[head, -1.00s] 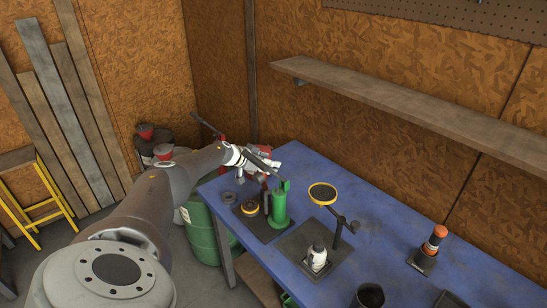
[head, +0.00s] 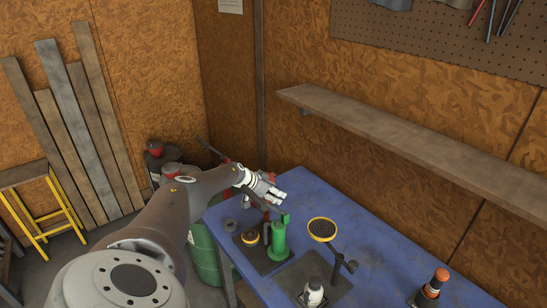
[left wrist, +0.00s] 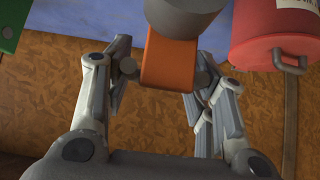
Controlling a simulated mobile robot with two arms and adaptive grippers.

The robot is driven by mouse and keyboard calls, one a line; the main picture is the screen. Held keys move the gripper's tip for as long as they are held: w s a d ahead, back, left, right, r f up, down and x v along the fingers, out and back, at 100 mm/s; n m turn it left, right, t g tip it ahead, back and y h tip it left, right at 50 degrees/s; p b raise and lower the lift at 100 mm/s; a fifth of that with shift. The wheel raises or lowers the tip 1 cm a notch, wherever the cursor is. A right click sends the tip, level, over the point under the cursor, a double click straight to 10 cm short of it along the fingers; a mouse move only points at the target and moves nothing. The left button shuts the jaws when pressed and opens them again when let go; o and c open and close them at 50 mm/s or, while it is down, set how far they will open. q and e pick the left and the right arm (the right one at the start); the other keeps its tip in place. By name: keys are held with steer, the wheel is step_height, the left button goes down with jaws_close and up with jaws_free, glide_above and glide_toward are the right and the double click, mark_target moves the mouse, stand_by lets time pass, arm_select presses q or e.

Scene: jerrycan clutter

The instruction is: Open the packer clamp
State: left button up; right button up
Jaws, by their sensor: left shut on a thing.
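My left gripper (head: 270,193) reaches over the back left of the blue table, behind and above a green upright piece (head: 278,240). In the left wrist view my left gripper (left wrist: 165,85) has its fingers on both sides of an orange block (left wrist: 168,62) and is shut on it. A grey round part (left wrist: 182,15) sits against the block's upper end. I cannot tell which part is the packer clamp. A dark bar (head: 270,208) shows below the gripper, by the green piece. My right gripper is not in view.
A red can-like thing (left wrist: 270,35) is close right of the fingers; a green edge (left wrist: 10,25) is at left. On the table (head: 370,225) stand a yellow-rimmed dark disc (head: 322,229), a white bottle (head: 313,292) and an orange-topped item (head: 436,283). A wall shelf (head: 400,135) hangs behind.

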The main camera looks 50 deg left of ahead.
arm_select(q)
steer(key=o, duration=1.1)
steer(key=shift+s+d+f, duration=0.1)
steer(key=shift+f, duration=0.15)
steer(key=o, duration=0.4)
steer(key=shift+c, duration=0.2)
steer(key=shift+r, duration=0.1)
steer(key=shift+r, duration=0.2)
steer(key=v, duration=1.1)
steer(key=shift+s+r, duration=0.2)
